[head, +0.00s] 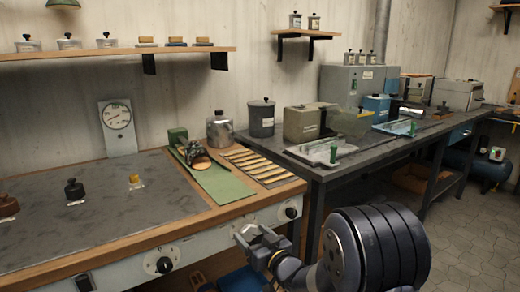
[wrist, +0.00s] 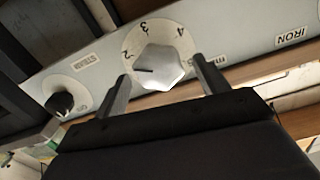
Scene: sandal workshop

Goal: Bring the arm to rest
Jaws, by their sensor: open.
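My gripper (wrist: 165,88) is open, with its two dark fingers apart in the wrist view. A pale faceted knob (wrist: 160,70) on a round dial with numerals shows between and just beyond the fingertips. I cannot tell if the fingers touch it. A dark line on the knob points left, near the 2. In the head view my gripper (head: 258,243) is low in front of the bench's control panel (head: 215,246), and my arm comes in from the lower right. The fingers are too small there to make out.
A small black knob (wrist: 62,103) is on the panel's left in the wrist view. The bench (head: 120,230) has a green mat (head: 215,180), a row of slats (head: 255,165) and a gauge (head: 117,117). A dark side table (head: 320,180) runs right. Floor at right is open.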

